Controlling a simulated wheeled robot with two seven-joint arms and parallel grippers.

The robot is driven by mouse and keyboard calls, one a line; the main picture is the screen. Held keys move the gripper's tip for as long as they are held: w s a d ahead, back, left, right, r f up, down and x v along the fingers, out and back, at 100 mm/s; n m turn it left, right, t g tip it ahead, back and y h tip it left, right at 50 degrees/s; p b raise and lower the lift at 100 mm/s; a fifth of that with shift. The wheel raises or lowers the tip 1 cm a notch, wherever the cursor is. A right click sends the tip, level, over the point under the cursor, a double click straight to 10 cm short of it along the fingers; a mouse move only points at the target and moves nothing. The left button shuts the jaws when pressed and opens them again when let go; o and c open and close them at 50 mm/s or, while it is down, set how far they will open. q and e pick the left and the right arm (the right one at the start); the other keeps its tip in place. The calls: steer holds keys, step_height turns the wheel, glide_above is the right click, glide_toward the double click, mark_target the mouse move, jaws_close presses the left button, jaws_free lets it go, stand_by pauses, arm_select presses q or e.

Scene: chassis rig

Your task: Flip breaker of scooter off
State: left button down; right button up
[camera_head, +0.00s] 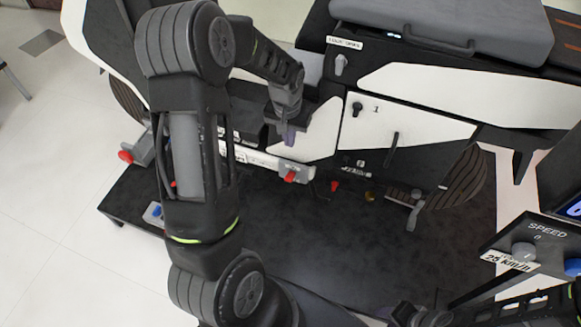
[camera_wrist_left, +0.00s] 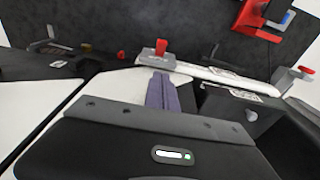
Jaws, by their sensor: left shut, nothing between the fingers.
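The scooter is black and white, with a white side panel (camera_head: 400,120) facing me. A red lever (camera_head: 290,176) on a grey block sits at the end of a white bar along its lower edge; I cannot read its label well enough to say it is the breaker. My left gripper (camera_head: 289,137) is shut and empty, pointing down in front of the panel, a little above that lever. In the left wrist view its purple fingers (camera_wrist_left: 163,93) are together, and the red lever (camera_wrist_left: 161,47) stands just beyond their tips. Part of my right arm shows at the bottom right; its fingers cannot be made out.
A black key-like knob (camera_head: 357,108) and a dark slanted handle (camera_head: 391,150) are on the panel. Another red knob (camera_head: 334,186) is below. A speed console (camera_head: 540,245) stands at the right. The dark platform (camera_head: 330,240) in front is mostly clear. My left arm hides the scooter's left part.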

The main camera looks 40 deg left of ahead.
arm_select(q)
steer(key=shift+f, duration=0.1)
steer(key=b, duration=0.2)
glide_above(290, 175)
steer(key=w, duration=0.1)
steer(key=f, duration=1)
steer(key=shift+a+f, duration=0.1)
steer(key=shift+a, duration=0.15)
steer(key=shift+s+d+f, duration=0.1)
steer(key=shift+s+f, duration=0.15)
steer(key=shift+f, duration=0.3)
steer(key=shift+s+d+f, duration=0.1)
steer(key=shift+s+f, duration=0.15)
steer(key=shift+f, duration=0.25)
steer(key=shift+s+f, duration=0.3)
steer(key=shift+f, duration=0.3)
